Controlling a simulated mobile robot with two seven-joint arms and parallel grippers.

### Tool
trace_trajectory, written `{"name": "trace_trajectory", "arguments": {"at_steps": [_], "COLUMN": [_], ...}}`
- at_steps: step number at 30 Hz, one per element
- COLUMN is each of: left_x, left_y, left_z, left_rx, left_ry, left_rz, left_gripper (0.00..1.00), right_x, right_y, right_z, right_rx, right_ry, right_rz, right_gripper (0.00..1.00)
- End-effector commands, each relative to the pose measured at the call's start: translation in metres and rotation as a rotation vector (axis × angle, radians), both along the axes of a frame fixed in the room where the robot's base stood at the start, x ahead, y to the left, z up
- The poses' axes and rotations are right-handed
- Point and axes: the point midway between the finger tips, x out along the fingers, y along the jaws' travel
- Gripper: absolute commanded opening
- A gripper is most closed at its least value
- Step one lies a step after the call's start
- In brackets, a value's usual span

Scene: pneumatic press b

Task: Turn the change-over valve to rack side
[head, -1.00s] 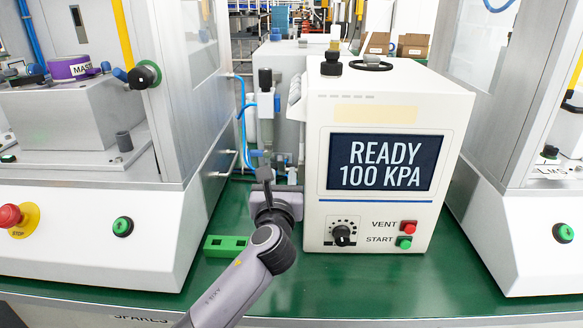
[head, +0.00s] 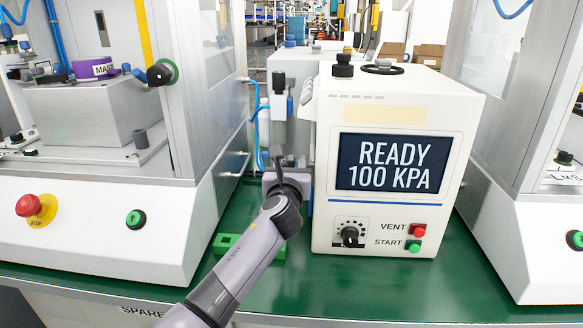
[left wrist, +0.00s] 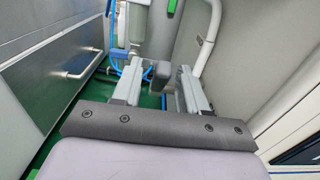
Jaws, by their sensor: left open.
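My left gripper (head: 278,160) is in the gap between the left machine and the white tester, low in front of the upright grey air unit (head: 279,100) with blue tubing. In the left wrist view the two fingers (left wrist: 160,84) are apart. A small dark grey block (left wrist: 160,73), which looks like a valve lever, stands between or just beyond them. I cannot tell whether they touch it. The arm and wrist hide this spot in the head view, and I cannot read the valve's setting. My right gripper is in neither view.
The white tester (head: 400,110), showing READY 100 KPA, stands close on the right. The left machine's wall (head: 214,110) bounds the gap on the left. A green block (head: 226,242) lies on the green bench beside my arm. A pale pipe (left wrist: 208,45) rises near the right finger.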

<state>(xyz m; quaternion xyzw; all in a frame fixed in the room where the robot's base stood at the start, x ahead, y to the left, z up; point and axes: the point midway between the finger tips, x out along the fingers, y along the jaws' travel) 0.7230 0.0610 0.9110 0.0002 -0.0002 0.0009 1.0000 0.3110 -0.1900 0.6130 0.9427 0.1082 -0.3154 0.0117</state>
Motion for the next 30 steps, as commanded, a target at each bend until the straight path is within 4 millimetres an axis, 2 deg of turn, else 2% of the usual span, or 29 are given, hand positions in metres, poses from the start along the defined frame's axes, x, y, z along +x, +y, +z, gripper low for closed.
{"name": "trace_trajectory", "arguments": {"at_steps": [6, 17, 18, 21, 30], "left_x": [0.0101, 0.0119, 0.0119, 0.0119, 0.0115], "left_y": [-0.0008, -0.0007, -0.0007, -0.0006, -0.0004], "left_z": [-0.0004, 0.0004, 0.0004, 0.0003, -0.0018], "left_rx": [0.0, 0.0, 0.0, 0.0, 0.0], "left_ry": [0.0, 0.0, 0.0, 0.0, -0.008], "left_rz": [-0.002, -0.002, -0.002, -0.002, -0.001], "left_gripper": [0.43, 0.43, 0.3, 0.0, 0.0], "right_x": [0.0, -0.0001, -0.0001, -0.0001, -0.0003], "right_y": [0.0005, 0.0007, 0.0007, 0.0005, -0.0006], "right_z": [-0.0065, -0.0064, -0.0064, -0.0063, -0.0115], "right_rx": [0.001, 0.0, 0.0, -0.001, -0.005], "right_ry": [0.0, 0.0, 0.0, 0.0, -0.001], "right_rz": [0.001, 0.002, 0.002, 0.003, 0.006], "right_gripper": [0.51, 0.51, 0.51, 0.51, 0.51]}}
